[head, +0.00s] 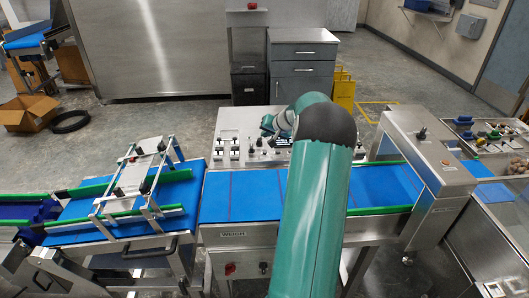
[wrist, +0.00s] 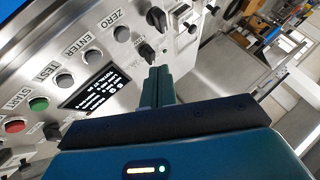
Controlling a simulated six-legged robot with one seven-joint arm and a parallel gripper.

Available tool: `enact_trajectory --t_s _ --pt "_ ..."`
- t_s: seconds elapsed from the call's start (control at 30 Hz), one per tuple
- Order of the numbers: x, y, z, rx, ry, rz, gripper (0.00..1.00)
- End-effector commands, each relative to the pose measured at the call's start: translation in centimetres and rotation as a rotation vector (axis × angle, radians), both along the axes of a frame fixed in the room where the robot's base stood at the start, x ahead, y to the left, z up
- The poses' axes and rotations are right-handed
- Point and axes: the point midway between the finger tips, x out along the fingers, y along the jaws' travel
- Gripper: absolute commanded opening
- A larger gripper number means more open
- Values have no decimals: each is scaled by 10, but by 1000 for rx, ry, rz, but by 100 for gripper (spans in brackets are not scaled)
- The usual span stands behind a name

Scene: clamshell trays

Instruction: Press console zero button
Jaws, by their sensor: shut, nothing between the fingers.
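The console (head: 230,122) is a silver panel behind the blue weigh belt in the head view, partly hidden by my arm. In the wrist view the console face (wrist: 40,50) shows a row of labelled buttons. The zero button (wrist: 122,34) is a round pale button beside the label ZERO. My gripper (wrist: 158,72) is shut and empty, its fingers pointing at the panel. Its tips appear just right of and below the zero button, near a black knob (wrist: 147,52). I cannot tell whether they touch anything. In the head view my arm hides the gripper's fingertips.
The enter button (wrist: 92,56), test button (wrist: 64,80), green start button (wrist: 38,104) and red button (wrist: 15,126) line the panel. A black display (wrist: 95,88) lies beside them. Another black knob (wrist: 157,18) stands near the panel edge. The weigh belt (head: 240,195) is empty where visible.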

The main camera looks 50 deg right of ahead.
Motion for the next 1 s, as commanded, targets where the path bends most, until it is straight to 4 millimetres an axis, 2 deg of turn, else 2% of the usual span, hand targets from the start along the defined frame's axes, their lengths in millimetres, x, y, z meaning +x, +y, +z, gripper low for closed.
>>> enact_trajectory --t_s 0.2,0.4,1.0 --pt "0 1 -31 3 1 -1 0" --pt "0 1 -48 1 1 -1 0" --pt "0 0 -52 -1 1 0 0"
